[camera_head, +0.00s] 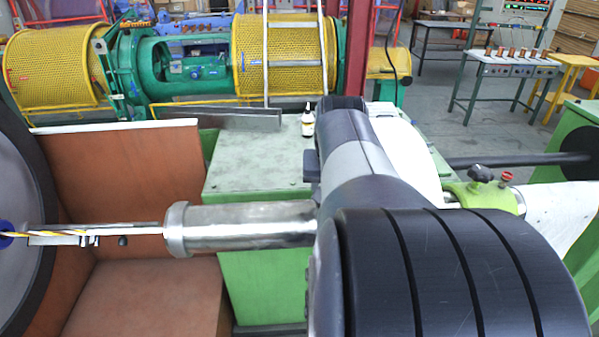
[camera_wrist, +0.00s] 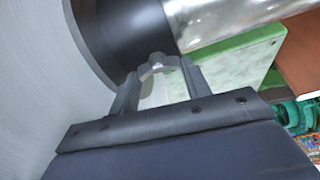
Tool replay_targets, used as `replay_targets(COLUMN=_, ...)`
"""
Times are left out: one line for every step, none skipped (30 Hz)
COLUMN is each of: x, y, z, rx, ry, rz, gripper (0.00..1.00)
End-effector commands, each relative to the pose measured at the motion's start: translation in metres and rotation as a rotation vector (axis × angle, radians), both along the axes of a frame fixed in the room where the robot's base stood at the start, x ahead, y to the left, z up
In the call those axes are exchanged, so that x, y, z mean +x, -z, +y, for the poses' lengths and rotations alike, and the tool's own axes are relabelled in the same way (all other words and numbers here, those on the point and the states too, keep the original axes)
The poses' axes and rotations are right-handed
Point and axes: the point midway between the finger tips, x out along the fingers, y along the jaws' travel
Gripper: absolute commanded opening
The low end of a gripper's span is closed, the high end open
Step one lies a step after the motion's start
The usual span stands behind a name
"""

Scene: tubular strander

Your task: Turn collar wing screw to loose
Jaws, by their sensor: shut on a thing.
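In the wrist view my gripper (camera_wrist: 161,76) has its two fingers on either side of a small grey wing screw (camera_wrist: 157,62), and it is shut on it. The wing screw stands at the edge of a dark collar (camera_wrist: 128,38). The collar sits around the end of a shiny metal cylinder (camera_wrist: 225,18). How far the screw is turned cannot be told. In the head view the cylinder (camera_head: 250,226) runs behind my arm, which hides my gripper, the collar and the wing screw.
A green machine box (camera_head: 255,165) stands behind the cylinder, with a small bottle (camera_head: 308,124) on it. A green clamp block (camera_head: 490,197) with a black knob (camera_head: 480,173) is at the right. Brown panels (camera_head: 130,170) and a large disc (camera_head: 20,220) are at the left.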

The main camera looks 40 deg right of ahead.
Motion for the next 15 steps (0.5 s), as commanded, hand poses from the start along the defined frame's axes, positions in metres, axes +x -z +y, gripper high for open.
replay_targets(x=-0.0005, y=-0.0003, z=-0.0005, rx=0.000, ry=-0.013, rz=0.000, gripper=0.23)
replay_targets(x=-0.0005, y=-0.0003, z=-0.0005, rx=-0.001, ry=-0.022, rz=0.000, gripper=0.23)
replay_targets(x=-0.0005, y=-0.0002, z=-0.0003, rx=0.001, ry=-0.030, rz=0.001, gripper=0.23)
replay_targets(x=-0.0005, y=-0.0001, z=-0.0004, rx=0.001, ry=-0.038, rz=0.000, gripper=0.23)
replay_targets(x=-0.0004, y=-0.0001, z=-0.0003, rx=0.001, ry=-0.043, rz=0.001, gripper=0.23)
replay_targets(x=-0.0004, y=-0.0001, z=-0.0003, rx=0.001, ry=-0.049, rz=0.001, gripper=0.23)
replay_targets(x=-0.0004, y=-0.0001, z=-0.0003, rx=0.001, ry=-0.052, rz=0.001, gripper=0.23)
replay_targets(x=-0.0005, y=-0.0001, z=-0.0004, rx=0.001, ry=-0.054, rz=0.001, gripper=0.23)
replay_targets(x=-0.0005, y=0.0000, z=-0.0003, rx=0.000, ry=-0.057, rz=0.001, gripper=0.23)
replay_targets(x=-0.0005, y=0.0000, z=-0.0003, rx=0.000, ry=-0.059, rz=0.001, gripper=0.23)
replay_targets(x=-0.0005, y=0.0000, z=-0.0003, rx=0.000, ry=-0.060, rz=0.001, gripper=0.23)
replay_targets(x=-0.0005, y=0.0000, z=-0.0003, rx=-0.001, ry=-0.061, rz=0.002, gripper=0.23)
replay_targets(x=-0.0005, y=0.0000, z=-0.0003, rx=-0.001, ry=-0.061, rz=0.002, gripper=0.23)
replay_targets(x=-0.0005, y=0.0000, z=-0.0003, rx=-0.001, ry=-0.061, rz=0.002, gripper=0.23)
replay_targets(x=-0.0005, y=0.0000, z=-0.0003, rx=0.000, ry=-0.061, rz=0.002, gripper=0.23)
